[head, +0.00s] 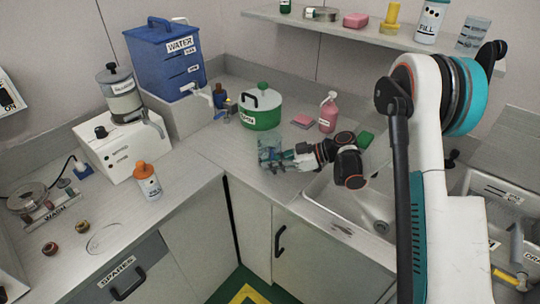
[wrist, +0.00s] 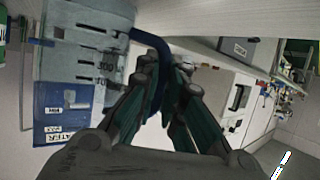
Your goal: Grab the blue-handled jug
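The blue-handled jug is a clear, see-through vessel (head: 271,147) that stands on the counter left of the sink in the head view. In the wrist view its clear wall with dark graduation marks (wrist: 85,50) fills the upper left. Its blue handle (wrist: 163,88) runs between my fingers. My gripper (head: 282,160) is at the jug's near right side. In the wrist view my gripper (wrist: 166,68) has its fingers drawn close together, closed about the handle. Part of the handle is hidden behind the left finger.
A green-and-white pot (head: 261,112) stands behind the jug, with a pink spray bottle (head: 328,114) and pink sponge (head: 299,118) to the right. A blue water tank (head: 163,60) is back left. The sink (head: 350,205) lies right.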

